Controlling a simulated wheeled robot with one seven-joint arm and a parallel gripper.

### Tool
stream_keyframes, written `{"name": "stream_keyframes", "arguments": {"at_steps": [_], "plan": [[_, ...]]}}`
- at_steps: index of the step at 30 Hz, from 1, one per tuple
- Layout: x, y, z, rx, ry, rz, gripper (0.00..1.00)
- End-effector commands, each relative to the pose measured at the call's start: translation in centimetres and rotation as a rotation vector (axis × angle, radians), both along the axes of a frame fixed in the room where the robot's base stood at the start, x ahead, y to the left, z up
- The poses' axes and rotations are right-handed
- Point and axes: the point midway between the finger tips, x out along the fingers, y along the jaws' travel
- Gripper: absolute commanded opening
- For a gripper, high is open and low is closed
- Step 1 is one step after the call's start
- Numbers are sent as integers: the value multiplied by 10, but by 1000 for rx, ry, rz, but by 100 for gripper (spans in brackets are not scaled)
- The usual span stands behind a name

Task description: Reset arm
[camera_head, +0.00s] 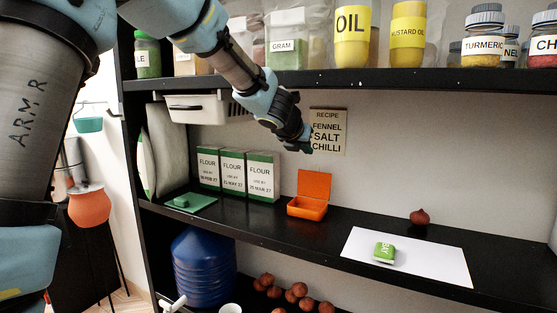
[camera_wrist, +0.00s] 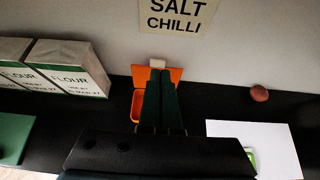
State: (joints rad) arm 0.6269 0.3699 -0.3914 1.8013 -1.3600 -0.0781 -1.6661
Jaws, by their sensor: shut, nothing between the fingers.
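My gripper (camera_head: 303,144) hangs in the air in front of the middle shelf, below the upper shelf, at the end of my arm. In the wrist view its two dark fingers (camera_wrist: 164,88) lie side by side, shut and empty. Behind the fingers in that view is an orange box with its lid raised (camera_wrist: 174,74); the fingers hide part of it. In the head view the open orange box (camera_head: 308,207) stands on the middle shelf, below my gripper and apart from it.
Flour boxes (camera_head: 232,174) stand left of the orange box. A white sheet (camera_head: 440,266) with a green item (camera_head: 384,252) lies to the right, with a brown bulb-shaped item (camera_head: 419,217) behind it. The upper shelf (camera_head: 400,80) holds jars and bottles above my gripper.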

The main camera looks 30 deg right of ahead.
Motion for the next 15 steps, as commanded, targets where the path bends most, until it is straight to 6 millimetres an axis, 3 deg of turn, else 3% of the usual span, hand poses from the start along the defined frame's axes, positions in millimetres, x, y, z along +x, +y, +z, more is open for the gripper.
{"name": "stream_keyframes", "arguments": {"at_steps": [8,11,14,15], "plan": [[5,11,-3,33,-34,-19,0],[16,38,-14,135,-133,-89,0],[31,89,-34,321,-289,-224,0],[36,115,-44,411,-356,-295,0]]}}
